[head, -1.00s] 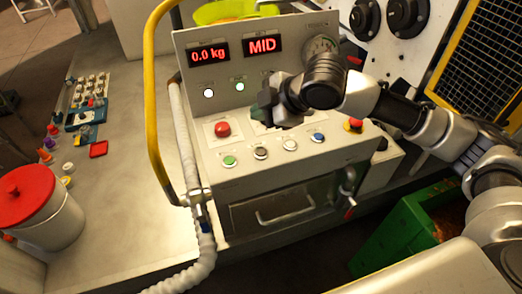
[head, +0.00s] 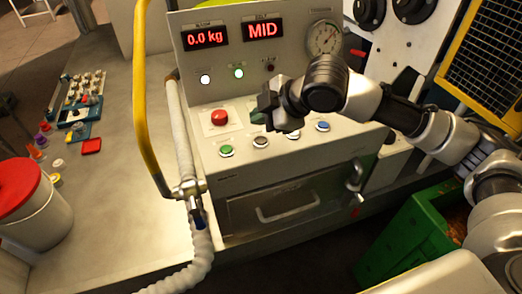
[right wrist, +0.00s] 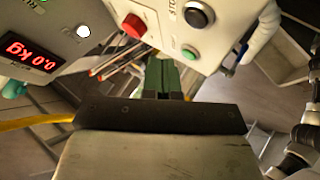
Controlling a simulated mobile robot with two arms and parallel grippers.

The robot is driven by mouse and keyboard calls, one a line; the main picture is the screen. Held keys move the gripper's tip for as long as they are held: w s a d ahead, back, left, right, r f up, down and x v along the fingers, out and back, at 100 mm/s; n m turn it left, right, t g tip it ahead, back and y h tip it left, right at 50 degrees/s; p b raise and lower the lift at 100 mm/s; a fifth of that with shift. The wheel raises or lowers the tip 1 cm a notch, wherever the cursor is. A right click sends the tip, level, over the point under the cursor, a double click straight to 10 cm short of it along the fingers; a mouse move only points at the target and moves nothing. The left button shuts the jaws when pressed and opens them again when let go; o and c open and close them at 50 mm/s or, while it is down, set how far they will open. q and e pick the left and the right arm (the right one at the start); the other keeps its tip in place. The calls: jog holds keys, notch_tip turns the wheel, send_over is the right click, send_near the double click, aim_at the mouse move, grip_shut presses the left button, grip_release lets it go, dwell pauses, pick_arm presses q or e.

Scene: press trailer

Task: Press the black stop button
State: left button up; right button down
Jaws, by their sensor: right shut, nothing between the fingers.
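The black button (head: 261,141) sits in the front row of the control panel (head: 300,165), between a green button (head: 226,151) and a white one (head: 293,135). It also shows in the right wrist view (right wrist: 198,15), near the top. My right gripper (head: 258,117) hovers over the panel just behind the black button and right of the red mushroom button (head: 219,117). Its green fingers (right wrist: 162,78) are shut and empty, and appear apart from the buttons. My left gripper is not in view.
A blue button (head: 322,126) ends the row at the right. The displays read 0.0 kg (head: 205,38) and MID (head: 263,29). A yellow rail (head: 145,110) and a white hose (head: 184,140) stand left of the panel. A green bin (head: 410,235) is at the lower right.

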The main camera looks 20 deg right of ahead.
aim_at(261, 142)
jog(key=shift+f, duration=1.6)
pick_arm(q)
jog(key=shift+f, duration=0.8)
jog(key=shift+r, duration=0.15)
pick_arm(e)
jog(key=shift+f, duration=0.15)
jog(key=shift+f, duration=0.2)
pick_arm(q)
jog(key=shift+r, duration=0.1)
pick_arm(e)
jog(key=shift+f, duration=0.45)
dwell(0.4)
pick_arm(q)
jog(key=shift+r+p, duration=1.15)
jog(key=shift+p, duration=0.05)
pick_arm(e)
jog(key=shift+r, duration=0.8)
